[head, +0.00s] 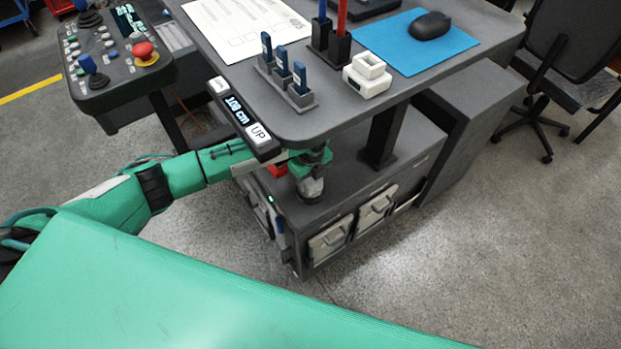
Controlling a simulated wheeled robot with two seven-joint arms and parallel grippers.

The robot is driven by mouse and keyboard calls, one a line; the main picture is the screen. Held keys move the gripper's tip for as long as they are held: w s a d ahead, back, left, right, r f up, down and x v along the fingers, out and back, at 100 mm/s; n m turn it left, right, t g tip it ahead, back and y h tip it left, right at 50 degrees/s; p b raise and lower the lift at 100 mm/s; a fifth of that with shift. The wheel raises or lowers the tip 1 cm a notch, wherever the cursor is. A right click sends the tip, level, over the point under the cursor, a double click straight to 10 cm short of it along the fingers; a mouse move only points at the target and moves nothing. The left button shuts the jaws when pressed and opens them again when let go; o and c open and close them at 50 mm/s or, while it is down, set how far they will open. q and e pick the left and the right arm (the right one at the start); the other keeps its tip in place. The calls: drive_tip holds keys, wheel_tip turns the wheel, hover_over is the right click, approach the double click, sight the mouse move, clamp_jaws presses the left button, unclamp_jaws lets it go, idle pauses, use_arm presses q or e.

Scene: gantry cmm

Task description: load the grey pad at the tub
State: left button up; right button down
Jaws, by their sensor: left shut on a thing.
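My left gripper (311,188) is under the desk top, pointing down just above or at the top of the low dark cabinet (345,187). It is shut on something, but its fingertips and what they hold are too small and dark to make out. I cannot pick out a grey pad or a tub with certainty. A small red thing (278,170) shows on the cabinet, left of the gripper, partly hidden by my arm and the desk edge. My right gripper is out of view.
The desk top (330,122) overhangs my left gripper, with a height panel (243,117) at its edge. It bears blue sticks in a holder (287,80), a white block (367,75) and a mouse (430,25). A control console (118,58) stands left.

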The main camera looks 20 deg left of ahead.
use_arm(q)
drive_tip(key=shift+f, duration=0.4)
drive_tip(key=shift+s+f, duration=0.1)
idle(2.2)
